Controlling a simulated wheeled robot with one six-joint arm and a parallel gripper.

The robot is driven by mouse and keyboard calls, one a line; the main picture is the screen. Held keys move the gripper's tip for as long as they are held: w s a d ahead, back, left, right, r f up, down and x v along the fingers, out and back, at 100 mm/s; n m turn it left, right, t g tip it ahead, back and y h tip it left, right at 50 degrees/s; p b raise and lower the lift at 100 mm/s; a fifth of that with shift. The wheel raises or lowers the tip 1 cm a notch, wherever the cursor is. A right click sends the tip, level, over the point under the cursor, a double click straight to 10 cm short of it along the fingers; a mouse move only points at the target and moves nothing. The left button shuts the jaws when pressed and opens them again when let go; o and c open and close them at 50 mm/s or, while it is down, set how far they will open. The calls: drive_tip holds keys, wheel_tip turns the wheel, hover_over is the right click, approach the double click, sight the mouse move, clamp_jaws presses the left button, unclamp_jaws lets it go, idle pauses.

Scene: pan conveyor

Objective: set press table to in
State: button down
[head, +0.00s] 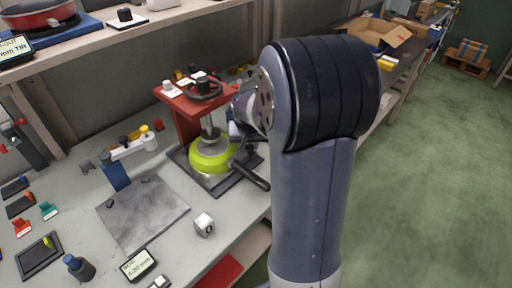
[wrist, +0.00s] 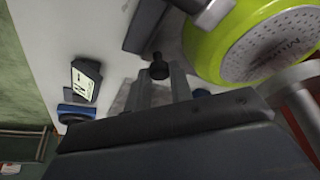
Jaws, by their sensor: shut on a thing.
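The red press (head: 185,115) stands on the workbench, with a dark handwheel (head: 203,88) on top. A lime-green pan (head: 213,158) sits below its screw, on the dark press table (head: 222,188). The pan's black handle (head: 252,176) points to the lower right. My gripper (head: 240,138) is at the right side of the press, mostly hidden by my arm. In the wrist view my gripper (wrist: 159,85) is shut on a small black knob (wrist: 158,68). The pan's underside (wrist: 268,45) shows beside it, at the upper right. What the knob is fixed to is not clear.
A blue-based fixture (head: 115,175) stands left. An open cardboard box (head: 378,35) is at the back right.

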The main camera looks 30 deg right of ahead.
drive_tip(key=shift+w+r, duration=0.1)
drive_tip(key=shift+w, duration=0.05)
drive_tip(key=c, duration=1.3)
unclamp_jaws()
drive_tip(key=shift+a, duration=0.1)
drive_tip(key=shift+o, duration=0.2)
drive_tip(key=v, duration=1)
drive_tip(key=shift+r+p, duration=0.3)
drive_tip(key=x, duration=1)
drive_tip(key=shift+f+b, duration=0.3)
drive_tip(key=shift+f, duration=0.1)
drive_tip(key=shift+s+d, duration=0.25)
drive_tip(key=shift+s, duration=0.2)
